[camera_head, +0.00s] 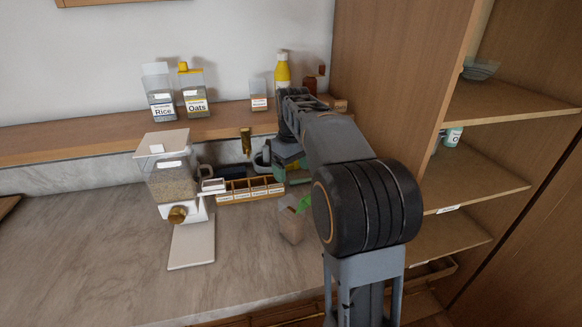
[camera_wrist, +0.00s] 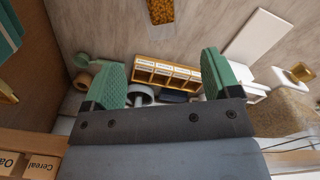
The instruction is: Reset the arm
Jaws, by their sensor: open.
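My gripper (camera_wrist: 164,72) shows in the wrist view with its two green fingers wide apart and nothing held between them. In the head view my arm reaches over the counter from the right, and my gripper (camera_head: 288,163) is partly hidden by its own links. It is above the back of the counter, close to the wooden shelf. A small wooden rack with labelled compartments (camera_head: 250,191) stands below and left of it; the rack also shows between the fingers in the wrist view (camera_wrist: 167,74).
A dispenser (camera_head: 170,182) stands left on the counter (camera_head: 90,235). Rice (camera_head: 160,95) and Oats (camera_head: 194,95) containers and a yellow bottle (camera_head: 282,70) stand on the wall shelf (camera_head: 100,137). A tall wooden cabinet (camera_head: 395,75) bounds the right. The front-left counter is clear.

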